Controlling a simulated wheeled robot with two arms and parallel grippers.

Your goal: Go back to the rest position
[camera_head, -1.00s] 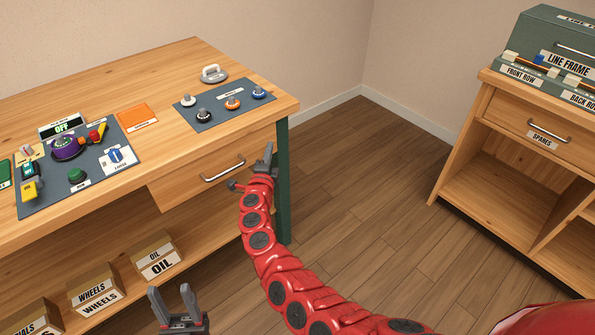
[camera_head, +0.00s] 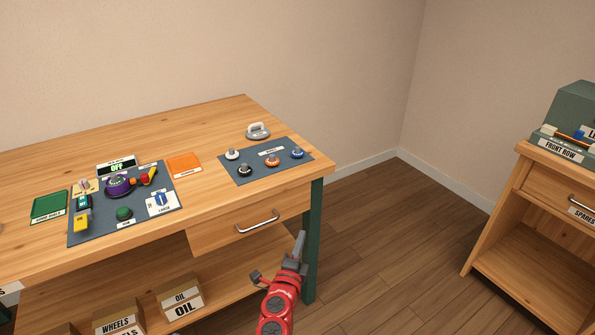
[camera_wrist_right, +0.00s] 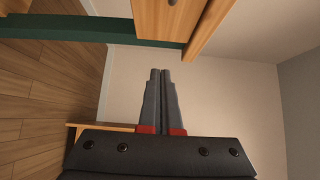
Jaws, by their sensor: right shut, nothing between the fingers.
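My right gripper (camera_head: 300,240) is in the head view, on a red arm coming up from the bottom edge. It stands in front of the workbench, just below the right end of its drawer. In the right wrist view my right gripper (camera_wrist_right: 160,75) has its two grey fingers together with nothing between them. My left gripper is out of both current views.
The wooden workbench (camera_head: 210,115) carries a dark mat (camera_head: 95,228) with dial parts and a second mat (camera_head: 228,172) with several knobs. Its drawer (camera_head: 215,236) has a metal handle. A wooden cabinet (camera_head: 545,190) stands at right. Bare floor (camera_head: 400,240) lies between.

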